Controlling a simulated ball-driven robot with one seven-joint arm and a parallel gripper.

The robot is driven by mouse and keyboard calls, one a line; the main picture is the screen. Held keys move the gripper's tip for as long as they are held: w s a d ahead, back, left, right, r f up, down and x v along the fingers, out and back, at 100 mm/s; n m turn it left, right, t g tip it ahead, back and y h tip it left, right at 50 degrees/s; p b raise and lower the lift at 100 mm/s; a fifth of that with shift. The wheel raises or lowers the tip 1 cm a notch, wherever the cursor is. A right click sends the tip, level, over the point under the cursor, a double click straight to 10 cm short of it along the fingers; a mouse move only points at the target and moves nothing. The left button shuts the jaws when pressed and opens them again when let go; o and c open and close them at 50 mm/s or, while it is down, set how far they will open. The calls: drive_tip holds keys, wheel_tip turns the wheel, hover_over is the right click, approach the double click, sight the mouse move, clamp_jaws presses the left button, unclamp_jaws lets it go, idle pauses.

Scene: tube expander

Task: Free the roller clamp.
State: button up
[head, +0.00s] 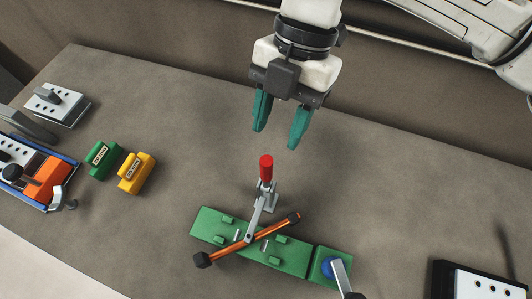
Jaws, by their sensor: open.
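A toggle clamp with a red handle (266,168) stands at the back edge of a green fixture block (208,222). Its handle points up, and its grey arm reaches down toward the block. An orange bar with black ends (270,231) lies slantwise across the block, at the arm's lower end. I cannot tell whether the arm presses on the bar. No label shows which part is the roller clamp. My gripper (277,137) has teal fingers, is open and empty, and hangs above and behind the red handle, apart from it.
A smaller green block with a blue disc (328,268) adjoins the fixture's right end. Green (102,159) and yellow (137,173) labelled blocks stand left. A blue-edged device with an orange block (48,178) and a grey box (57,104) lie far left. A black-and-white box (480,283) is front right.

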sight(263, 177)
drive_tip(key=p+x, duration=0.1)
drive_tip(key=x, duration=0.9)
drive_tip(key=shift+s+a+f+p, duration=0.15)
drive_tip(key=shift+s+p, duration=0.05)
drive_tip(key=shift+p, duration=0.2)
drive_tip(key=shift+c, duration=0.2)
clamp_jaws()
